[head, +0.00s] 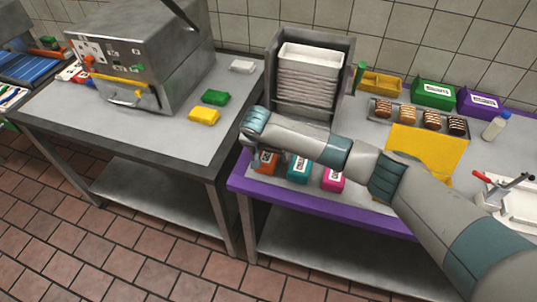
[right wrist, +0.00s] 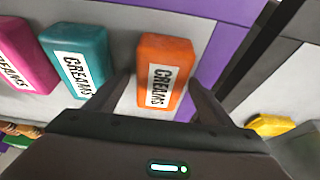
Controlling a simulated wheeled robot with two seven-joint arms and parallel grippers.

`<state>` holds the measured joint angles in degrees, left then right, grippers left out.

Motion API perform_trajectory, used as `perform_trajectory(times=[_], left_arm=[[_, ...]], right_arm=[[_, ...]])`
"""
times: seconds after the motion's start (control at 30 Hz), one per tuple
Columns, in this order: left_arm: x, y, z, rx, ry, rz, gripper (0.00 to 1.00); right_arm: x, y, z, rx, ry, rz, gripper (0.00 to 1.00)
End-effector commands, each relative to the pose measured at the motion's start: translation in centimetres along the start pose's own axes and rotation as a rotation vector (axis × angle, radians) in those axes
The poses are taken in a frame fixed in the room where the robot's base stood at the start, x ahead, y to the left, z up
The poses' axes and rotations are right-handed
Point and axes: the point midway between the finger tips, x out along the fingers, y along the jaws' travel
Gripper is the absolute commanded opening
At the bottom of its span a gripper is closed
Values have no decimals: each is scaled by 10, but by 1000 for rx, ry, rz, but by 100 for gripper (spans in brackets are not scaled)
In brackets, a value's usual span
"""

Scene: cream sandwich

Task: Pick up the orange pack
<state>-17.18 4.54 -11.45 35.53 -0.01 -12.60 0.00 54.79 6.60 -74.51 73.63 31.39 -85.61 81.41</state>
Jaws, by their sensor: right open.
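The orange pack (right wrist: 163,60), with a white "CREAMS" label, lies on the grey top near the purple edge of the right-hand table. In the head view the orange pack (head: 266,162) is partly hidden by my right arm. My right gripper (right wrist: 160,92) is open, and in the right wrist view its two fingers stand on either side of the pack's near end. In the head view my right gripper (head: 254,150) is above the pack, its fingers mostly hidden. I cannot tell whether the fingers touch it. My left gripper is not in view.
A teal pack (head: 298,168) and a pink pack (head: 333,179) lie right of the orange one. A metal holder with stacked white trays (head: 308,75) stands behind. Green (head: 215,97) and yellow (head: 204,116) packs lie on the left-hand table by a metal machine (head: 140,50).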

Motion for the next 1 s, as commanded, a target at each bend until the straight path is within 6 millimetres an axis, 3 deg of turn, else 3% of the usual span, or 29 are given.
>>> perform_trajectory(times=[0.4,0.47,0.6,1.0], left_arm=[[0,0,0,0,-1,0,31],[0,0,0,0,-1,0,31],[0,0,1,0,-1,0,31],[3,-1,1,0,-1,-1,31]], right_arm=[[0,0,0,0,0,0,75],[0,0,0,0,0,0,63],[0,0,0,0,0,0,30],[-2,0,-1,0,1,0,29]])
